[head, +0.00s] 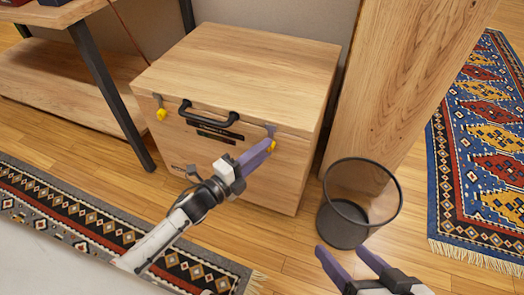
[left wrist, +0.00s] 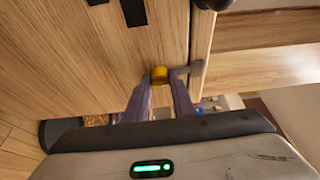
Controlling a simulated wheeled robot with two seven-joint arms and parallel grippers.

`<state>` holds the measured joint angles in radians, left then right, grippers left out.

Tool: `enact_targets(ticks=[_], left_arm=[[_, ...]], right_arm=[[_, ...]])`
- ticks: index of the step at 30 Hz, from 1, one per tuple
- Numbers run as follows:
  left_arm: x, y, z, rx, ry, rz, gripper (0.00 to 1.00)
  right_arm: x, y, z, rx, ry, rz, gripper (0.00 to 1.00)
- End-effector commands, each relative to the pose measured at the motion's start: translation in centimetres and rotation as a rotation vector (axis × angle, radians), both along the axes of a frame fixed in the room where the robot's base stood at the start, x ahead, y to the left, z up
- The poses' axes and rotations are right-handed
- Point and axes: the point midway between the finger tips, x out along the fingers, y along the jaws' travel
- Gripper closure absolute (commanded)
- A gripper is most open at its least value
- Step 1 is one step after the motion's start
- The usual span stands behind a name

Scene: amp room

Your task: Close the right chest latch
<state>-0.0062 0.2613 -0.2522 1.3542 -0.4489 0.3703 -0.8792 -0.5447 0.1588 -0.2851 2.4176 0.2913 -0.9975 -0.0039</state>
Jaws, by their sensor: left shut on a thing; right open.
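The wooden chest (head: 220,70) stands with its lid down. A black handle (head: 208,115) is on its front. The right latch (head: 271,130) is a grey tab with a yellow knob at the front's upper right. My left gripper (head: 268,147) is at this latch, with its purple fingers shut on the yellow knob. The left wrist view shows the yellow knob (left wrist: 159,74) between the fingertips, with the grey tab beside it near the lid seam. The fingers partly hide the latch in the head view. My right gripper (head: 352,257) is open and empty, in front of the bin.
The left latch (head: 160,112) has a similar yellow knob. A black mesh bin (head: 358,205) stands right of the chest, near a wooden panel (head: 400,80). A shelf with dark legs (head: 108,90) is at left. Patterned rugs (head: 485,150) lie on the wood floor.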

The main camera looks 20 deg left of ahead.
Motion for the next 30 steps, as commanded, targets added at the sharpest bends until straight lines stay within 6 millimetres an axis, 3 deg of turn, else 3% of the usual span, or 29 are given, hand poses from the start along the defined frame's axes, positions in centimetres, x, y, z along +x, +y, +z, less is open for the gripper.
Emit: enact_targets(ticks=[2,3,6,17,30], left_arm=[[0.0,0.0,0.0,-0.003,0.003,0.000,0.99],[0.0,0.0,0.0,-0.003,0.003,0.000,0.74],[0.0,0.0,0.0,-0.002,0.002,0.000,0.59],[-0.5,0.2,0.0,0.000,0.002,0.000,0.59],[-7.7,3.4,0.1,0.001,0.004,0.000,0.59]], right_arm=[[0.0,0.0,-0.1,-0.001,0.002,0.001,0.35],[-0.1,0.0,-0.1,-0.001,0.003,0.001,0.35],[-0.1,0.0,-0.2,-0.002,0.004,0.001,0.35],[-0.1,-0.1,-0.1,-0.007,0.008,0.002,0.35],[-0.7,-1.3,-1.8,-0.091,0.071,0.003,0.35]])
